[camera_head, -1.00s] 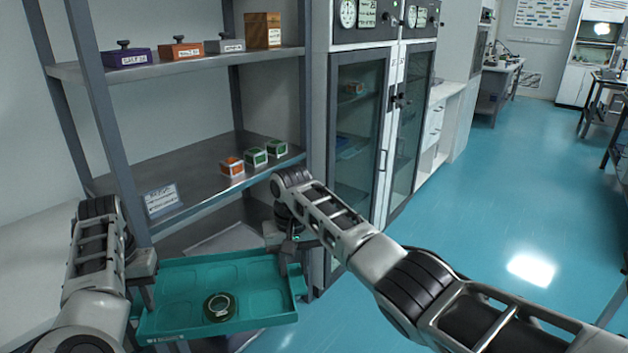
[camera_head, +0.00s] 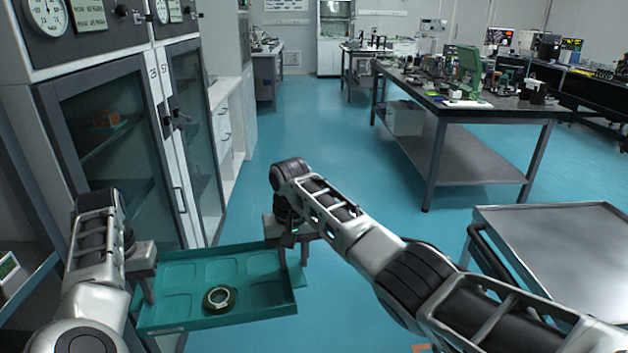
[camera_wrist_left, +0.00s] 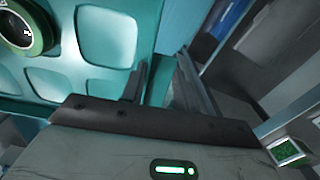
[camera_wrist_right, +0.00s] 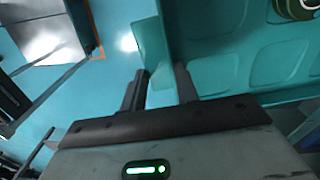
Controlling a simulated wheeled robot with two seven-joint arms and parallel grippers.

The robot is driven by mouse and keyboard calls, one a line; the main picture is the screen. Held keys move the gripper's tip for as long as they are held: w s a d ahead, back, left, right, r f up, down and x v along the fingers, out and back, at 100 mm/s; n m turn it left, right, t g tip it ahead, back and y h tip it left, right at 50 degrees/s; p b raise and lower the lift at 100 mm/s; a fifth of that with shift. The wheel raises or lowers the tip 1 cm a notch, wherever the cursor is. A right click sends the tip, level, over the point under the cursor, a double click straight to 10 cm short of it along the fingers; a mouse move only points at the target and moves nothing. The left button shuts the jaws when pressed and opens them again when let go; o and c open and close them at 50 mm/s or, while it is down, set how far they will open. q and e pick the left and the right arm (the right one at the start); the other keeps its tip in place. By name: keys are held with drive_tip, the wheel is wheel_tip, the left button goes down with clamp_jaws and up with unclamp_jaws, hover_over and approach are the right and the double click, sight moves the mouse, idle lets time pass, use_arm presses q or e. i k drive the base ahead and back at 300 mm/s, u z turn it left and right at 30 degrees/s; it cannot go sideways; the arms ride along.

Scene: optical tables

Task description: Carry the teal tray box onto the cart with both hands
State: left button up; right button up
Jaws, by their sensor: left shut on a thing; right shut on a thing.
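The teal tray box (camera_head: 180,287) hangs in the air between my two arms, at the lower left of the head view. It has shallow compartments, and a round dark green and white item (camera_head: 219,298) sits in it. My left gripper (camera_head: 148,290) is shut on the tray's left wall; in the left wrist view its fingers (camera_wrist_left: 155,85) straddle the rim. My right gripper (camera_head: 293,250) is shut on the tray's right side, also seen in the right wrist view (camera_wrist_right: 160,90). The grey metal cart (camera_head: 560,245) stands at the right, apart from the tray.
A glass-door cabinet (camera_head: 120,150) stands close at the left, with a shelf edge (camera_head: 25,285) beside my left arm. A dark-topped optical table (camera_head: 470,110) with instruments stands at the back right. Open blue floor (camera_head: 330,150) lies between the cabinet and the cart.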

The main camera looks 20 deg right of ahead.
sight(602, 253)
drive_tip(key=z, duration=0.55)
drive_tip(key=i, duration=1.35)
drive_tip(key=z, duration=1.35)
drive_tip(key=i, duration=0.7)
drive_tip(key=z, duration=1.1)
drive_tip(key=i, duration=0.3)
drive_tip(key=z, duration=4.25)
